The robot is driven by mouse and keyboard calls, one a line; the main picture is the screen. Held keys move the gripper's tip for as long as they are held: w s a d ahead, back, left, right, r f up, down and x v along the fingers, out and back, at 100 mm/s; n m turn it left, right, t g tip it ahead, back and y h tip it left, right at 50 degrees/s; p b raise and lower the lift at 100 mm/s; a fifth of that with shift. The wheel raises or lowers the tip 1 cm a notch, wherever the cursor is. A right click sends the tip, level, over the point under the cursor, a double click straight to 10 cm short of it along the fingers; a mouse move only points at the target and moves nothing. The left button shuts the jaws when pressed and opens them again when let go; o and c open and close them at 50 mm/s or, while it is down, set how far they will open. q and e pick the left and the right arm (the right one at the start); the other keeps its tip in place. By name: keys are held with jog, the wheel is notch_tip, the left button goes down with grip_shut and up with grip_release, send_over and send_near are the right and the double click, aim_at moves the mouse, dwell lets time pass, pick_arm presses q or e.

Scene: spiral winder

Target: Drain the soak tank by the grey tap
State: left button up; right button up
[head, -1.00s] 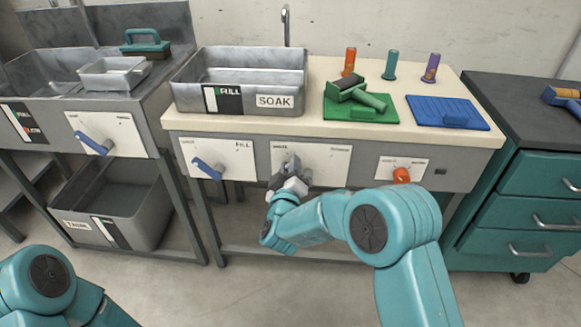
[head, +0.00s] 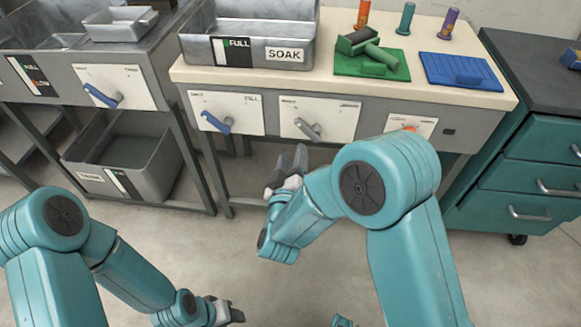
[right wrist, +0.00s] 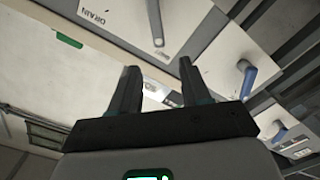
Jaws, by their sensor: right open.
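The soak tank (head: 181,45) is a grey metal basin on the bench, with a SOAK label and a black-and-white gauge marked FULL on its front. The grey tap (head: 308,130) is a lever on a white panel below it, slanting down to the right. In the right wrist view the grey lever (right wrist: 156,22) shows beside the word DRAIN. My right gripper (head: 290,155) is open and empty, just below the tap panel and apart from the lever. Its two fingers also show in the right wrist view (right wrist: 158,72). My left gripper (head: 232,313) is low at the bottom edge; its jaws are unclear.
A blue lever (head: 215,122) sits left of the grey tap, and an orange knob (head: 410,128) to the right, partly behind my right arm. Another blue lever (head: 100,96) is on the left bench. A grey bin (head: 160,165) stands beneath that bench. Floor in front is open.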

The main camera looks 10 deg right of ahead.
jog(key=v, duration=0.4)
jog(key=shift+d+f, duration=0.1)
dwell(0.8)
